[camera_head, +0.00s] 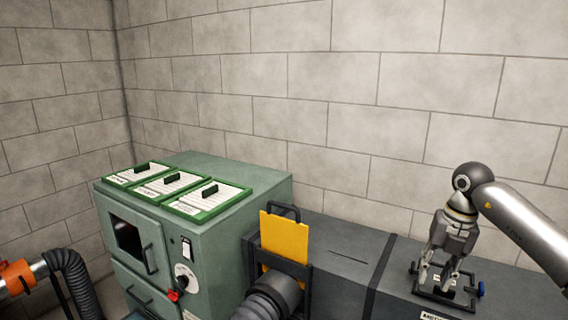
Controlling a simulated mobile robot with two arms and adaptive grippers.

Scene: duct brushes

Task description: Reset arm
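My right gripper (436,279) points down over the dark duct at the right, its arm coming in from the right edge. Its two fingers look spread apart. They are over or beside a low black frame (459,301) with a white label and a blue knob (480,289). I see nothing clearly held between the fingers, and whether they touch the frame I cannot tell. My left gripper is not in view.
A green cabinet (218,253) stands left of centre, with several green-framed filter panels (208,201) on top. A yellow plate (284,238) with a dark handle stands upright at the duct (340,255). A black hose (72,275) and orange collar (16,278) are at lower left.

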